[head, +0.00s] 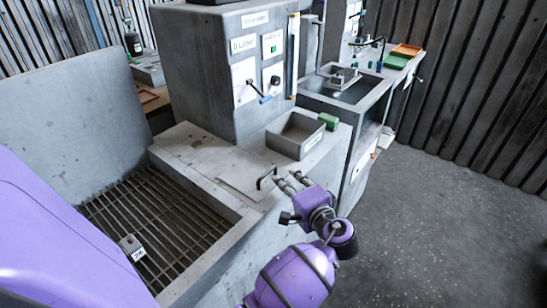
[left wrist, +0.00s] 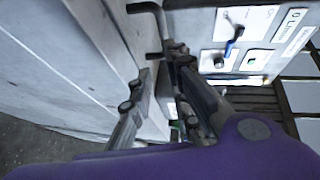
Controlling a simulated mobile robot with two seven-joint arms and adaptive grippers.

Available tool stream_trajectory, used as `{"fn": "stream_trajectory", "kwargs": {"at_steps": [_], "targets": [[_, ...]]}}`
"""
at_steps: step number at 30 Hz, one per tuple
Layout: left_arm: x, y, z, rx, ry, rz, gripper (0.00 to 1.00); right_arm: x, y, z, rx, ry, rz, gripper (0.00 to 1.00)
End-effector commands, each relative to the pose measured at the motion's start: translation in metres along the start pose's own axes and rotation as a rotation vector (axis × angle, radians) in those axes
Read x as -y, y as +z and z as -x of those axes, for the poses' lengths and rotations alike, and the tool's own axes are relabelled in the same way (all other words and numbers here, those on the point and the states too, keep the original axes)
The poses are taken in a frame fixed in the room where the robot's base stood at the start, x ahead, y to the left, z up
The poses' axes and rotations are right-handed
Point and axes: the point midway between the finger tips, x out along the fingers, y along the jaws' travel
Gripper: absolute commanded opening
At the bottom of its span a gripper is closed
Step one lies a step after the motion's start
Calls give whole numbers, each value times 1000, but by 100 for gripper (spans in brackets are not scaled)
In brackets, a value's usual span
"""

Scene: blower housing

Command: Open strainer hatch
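The strainer hatch (head: 240,172) looks like a flat grey plate lying closed in the counter top, right of the grated basin. Its dark bent handle (head: 266,177) stands up near the counter's front edge; the handle also shows at the top of the left wrist view (left wrist: 155,22). My left gripper (head: 284,180) is just right of the handle, with its two fingers apart and pointing at it. In the left wrist view the fingertips (left wrist: 162,64) are spread, with the handle's end just beyond them; I cannot tell whether they touch. My right gripper is not in view.
A grated basin (head: 165,225) with a small tag (head: 131,246) is at left. A grey control cabinet (head: 205,75) with switches rises behind the hatch. An open grey tray (head: 296,136) and a green block (head: 328,121) sit beyond the handle. The floor (head: 430,220) at right is clear.

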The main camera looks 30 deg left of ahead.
Motion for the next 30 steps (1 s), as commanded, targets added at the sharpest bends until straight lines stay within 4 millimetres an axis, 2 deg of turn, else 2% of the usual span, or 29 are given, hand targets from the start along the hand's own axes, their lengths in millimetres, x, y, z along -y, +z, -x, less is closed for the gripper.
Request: {"fn": "stream_trajectory", "kwargs": {"at_steps": [2,5,12,19,22,30], "targets": [[6,13,0,55,-28,-20,17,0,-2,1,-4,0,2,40],[7,19,-5,79,-29,-29,17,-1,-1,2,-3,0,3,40],[10,21,-41,77,-29,-29,17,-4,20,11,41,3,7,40],[9,23,-70,76,-27,-29,17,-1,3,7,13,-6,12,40],[8,24,-76,74,-25,-27,17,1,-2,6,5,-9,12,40],[8,24,-77,74,-24,-27,17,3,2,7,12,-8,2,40]]}}
